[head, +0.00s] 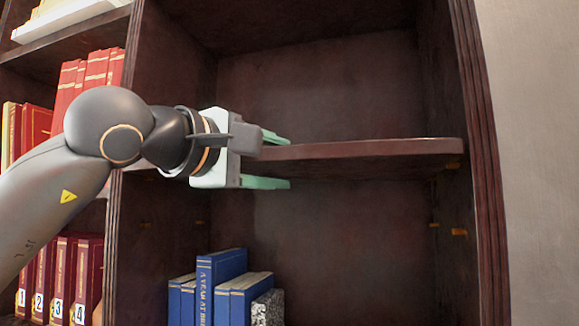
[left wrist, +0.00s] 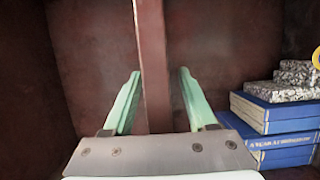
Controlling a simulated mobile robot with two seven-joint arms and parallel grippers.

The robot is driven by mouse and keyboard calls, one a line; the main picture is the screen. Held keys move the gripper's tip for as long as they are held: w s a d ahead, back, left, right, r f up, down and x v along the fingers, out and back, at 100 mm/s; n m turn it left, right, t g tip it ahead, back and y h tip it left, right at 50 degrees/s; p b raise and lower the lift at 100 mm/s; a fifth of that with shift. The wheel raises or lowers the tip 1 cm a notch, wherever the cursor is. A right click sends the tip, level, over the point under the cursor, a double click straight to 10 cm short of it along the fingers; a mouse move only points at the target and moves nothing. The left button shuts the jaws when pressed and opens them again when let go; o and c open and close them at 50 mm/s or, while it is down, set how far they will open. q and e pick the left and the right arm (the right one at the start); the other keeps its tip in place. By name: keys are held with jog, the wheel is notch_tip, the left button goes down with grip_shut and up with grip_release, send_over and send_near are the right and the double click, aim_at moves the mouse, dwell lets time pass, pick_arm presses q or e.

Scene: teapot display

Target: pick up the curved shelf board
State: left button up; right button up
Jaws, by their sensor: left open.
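The dark reddish-brown shelf board (head: 370,148) lies across the right bay of the bookcase, with a slightly curved front edge. My left gripper (head: 288,162) is at the board's left part, one green finger above it and one below. In the left wrist view the board (left wrist: 153,60) runs between the two open fingers (left wrist: 157,100), with a gap on each side. The gripper is open and not closed on the board. The board's left end is partly hidden behind my gripper. My right gripper is not in view.
Blue books (head: 220,285) and a speckled box (head: 267,308) stand below the board; they also show in the left wrist view (left wrist: 275,115). Red books (head: 75,265) fill the left bay. Small pegs (head: 459,232) stick out of the side wall. The space above the board is empty.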

pick_arm(q)
grip_shut()
dwell(0.3)
dwell(1.0)
jog(key=shift+s+r, duration=0.1)
jog(key=shift+r, duration=0.1)
